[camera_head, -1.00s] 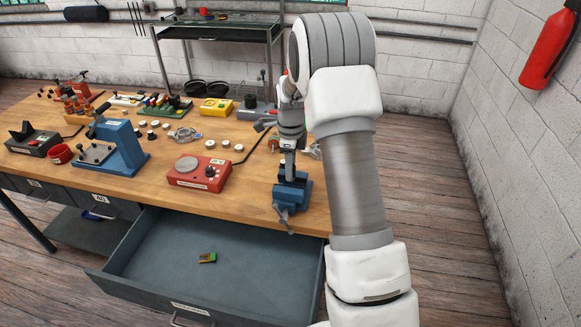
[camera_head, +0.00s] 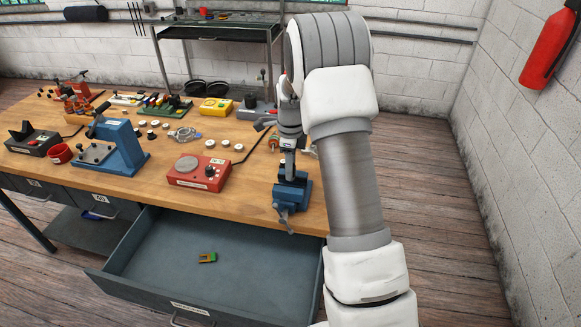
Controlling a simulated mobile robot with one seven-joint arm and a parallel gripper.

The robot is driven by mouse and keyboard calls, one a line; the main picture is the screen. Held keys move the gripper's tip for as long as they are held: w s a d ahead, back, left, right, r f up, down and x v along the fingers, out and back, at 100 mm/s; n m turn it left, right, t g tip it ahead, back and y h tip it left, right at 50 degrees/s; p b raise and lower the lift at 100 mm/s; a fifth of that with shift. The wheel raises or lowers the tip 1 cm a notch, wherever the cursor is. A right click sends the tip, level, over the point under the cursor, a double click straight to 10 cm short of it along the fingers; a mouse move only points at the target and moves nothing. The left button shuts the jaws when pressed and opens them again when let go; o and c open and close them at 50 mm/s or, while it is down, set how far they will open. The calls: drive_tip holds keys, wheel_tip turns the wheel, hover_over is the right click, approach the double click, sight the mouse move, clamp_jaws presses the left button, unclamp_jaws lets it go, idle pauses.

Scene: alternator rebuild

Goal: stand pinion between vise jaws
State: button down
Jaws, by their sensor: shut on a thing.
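The blue vise (camera_head: 296,194) stands at the front right edge of the wooden workbench, with its handle hanging over the edge. My gripper (camera_head: 289,150) points down directly above the vise, close to its jaws. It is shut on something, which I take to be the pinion. The pinion itself is too small and too hidden by the fingers and vise to make out. I cannot tell whether it touches the jaws or how it is tilted.
A red device (camera_head: 198,172) and a blue press (camera_head: 112,148) stand left of the vise on the workbench (camera_head: 235,205). An open drawer (camera_head: 150,262) with a small green and orange thing (camera_head: 207,258) juts out below. My arm blocks the view to the right.

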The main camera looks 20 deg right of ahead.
drive_tip(key=shift+f, duration=0.2)
drive_tip(key=shift+f+b, duration=0.75)
drive_tip(key=shift+f, duration=0.15)
drive_tip(key=shift+f, duration=0.2)
idle(0.5)
drive_tip(key=c, duration=0.5)
unclamp_jaws()
drive_tip(key=shift+c, duration=0.2)
drive_tip(key=shift+o, duration=0.3)
drive_tip(key=shift+f, duration=0.1)
drive_tip(key=shift+s, duration=0.1)
drive_tip(key=shift+a, duration=0.1)
wheel_tip(320, 180, up, 8)
drive_tip(key=p, duration=0.4)
drive_tip(key=shift+p, duration=0.4)
